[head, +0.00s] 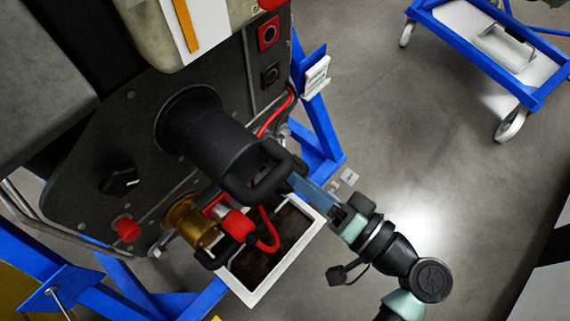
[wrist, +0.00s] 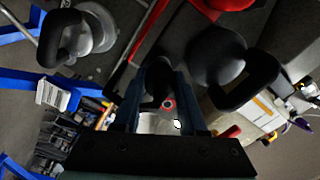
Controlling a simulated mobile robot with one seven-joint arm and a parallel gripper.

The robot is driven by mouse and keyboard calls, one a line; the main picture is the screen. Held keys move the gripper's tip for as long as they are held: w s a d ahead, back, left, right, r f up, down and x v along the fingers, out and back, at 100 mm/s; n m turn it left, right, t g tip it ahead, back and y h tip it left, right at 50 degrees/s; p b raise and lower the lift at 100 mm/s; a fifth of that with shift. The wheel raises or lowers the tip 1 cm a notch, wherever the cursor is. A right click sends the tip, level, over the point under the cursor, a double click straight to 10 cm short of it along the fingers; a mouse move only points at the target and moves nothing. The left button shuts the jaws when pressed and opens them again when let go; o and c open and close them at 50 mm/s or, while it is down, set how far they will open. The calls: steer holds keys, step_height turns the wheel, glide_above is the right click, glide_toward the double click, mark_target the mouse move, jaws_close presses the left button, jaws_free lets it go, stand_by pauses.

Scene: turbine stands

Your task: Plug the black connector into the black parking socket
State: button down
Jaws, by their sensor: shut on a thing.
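The black connector (head: 215,140) is a thick cylinder with a wide round collar and a loop handle. It is in front of the dark panel in the head view, its collar end toward the panel. My gripper (head: 298,183) is shut on its handle, at the right side of the loop. In the wrist view, a dark part sits between the fingers of my gripper (wrist: 158,105). The black parking socket is not clearly visible. The connector covers the panel behind its collar, and I cannot tell whether the collar touches the panel.
Below the connector are a gold fitting (head: 188,222) and a red-capped plug (head: 238,223) on a red cable. A black knob (head: 119,181) and red knob (head: 127,229) project from the panel. A white-rimmed bin (head: 292,262) and blue frame (head: 318,130) stand close by. Open floor lies right.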

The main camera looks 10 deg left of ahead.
steer(key=shift+s+d, duration=0.2)
steer(key=shift+d, duration=0.15)
steer(key=shift+d, duration=0.1)
steer(key=shift+v, duration=1.45)
steer(key=v, duration=0.4)
steer(key=shift+p, duration=0.3)
steer(key=w+d+r+b, duration=0.2)
steer(key=w+d, duration=0.4)
steer(key=w, duration=0.4)
steer(key=shift+b, duration=0.75)
